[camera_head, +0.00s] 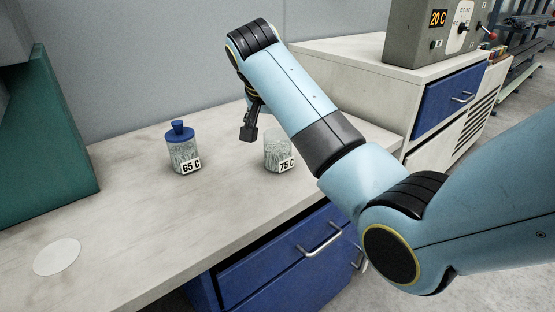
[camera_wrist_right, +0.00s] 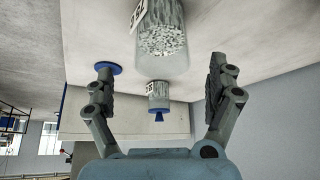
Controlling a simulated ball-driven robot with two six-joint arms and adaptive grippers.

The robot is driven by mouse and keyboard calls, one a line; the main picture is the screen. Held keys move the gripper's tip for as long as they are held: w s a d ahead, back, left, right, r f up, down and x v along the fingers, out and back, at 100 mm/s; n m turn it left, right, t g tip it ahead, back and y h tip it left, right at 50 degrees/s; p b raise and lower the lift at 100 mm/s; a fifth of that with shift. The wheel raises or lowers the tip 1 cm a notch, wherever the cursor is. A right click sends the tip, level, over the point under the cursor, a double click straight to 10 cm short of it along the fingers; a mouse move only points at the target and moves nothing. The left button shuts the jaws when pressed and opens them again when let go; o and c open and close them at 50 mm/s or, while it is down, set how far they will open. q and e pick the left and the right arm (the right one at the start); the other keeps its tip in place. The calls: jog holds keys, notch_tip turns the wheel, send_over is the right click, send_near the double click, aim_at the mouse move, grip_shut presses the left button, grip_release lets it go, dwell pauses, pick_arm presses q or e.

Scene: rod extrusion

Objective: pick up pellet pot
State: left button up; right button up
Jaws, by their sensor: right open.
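Two clear glass pots of pale pellets stand upright on the bench (camera_head: 120,255). The pot labelled 65 C (camera_head: 184,153) has a blue knobbed lid. The pot labelled 75 C (camera_head: 278,150) has no lid that I can see; it stands to the right. My right gripper (camera_head: 249,130) is beside and above the 75 C pot. In the right wrist view, the open, empty fingers (camera_wrist_right: 160,72) are spread, with a near pellet pot (camera_wrist_right: 162,42) between and beyond them. A smaller blue-lidded pot (camera_wrist_right: 158,92) shows farther off. My left gripper is not in view.
A blue disc (camera_wrist_right: 108,67) lies on the bench in the wrist view. A white disc (camera_head: 57,257) lies at the front left. A green block (camera_head: 50,140) stands at left. A grey control box (camera_head: 432,35) reading 20 C stands at back right.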

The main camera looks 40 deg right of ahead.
aim_at(277, 135)
jog(key=x, duration=0.4)
jog(key=shift+w+f+b, duration=0.2)
jog(key=shift+f+b, duration=0.15)
jog(key=shift+c, duration=0.4)
jog(key=shift+r, duration=0.1)
jog(key=c, duration=1.7)
notch_tip(277, 135, up, 4)
jog(key=shift+r+p, duration=0.15)
jog(key=shift+p, duration=0.2)
jog(key=s+d+r, duration=0.2)
jog(key=s, duration=0.1)
jog(key=s+d+r+p, duration=0.1)
jog(key=s+d+r, duration=0.1)
jog(key=s+d, duration=0.1)
jog(key=s+d+r, duration=0.2)
jog(key=s, duration=0.1)
jog(key=shift+d+r, duration=0.3)
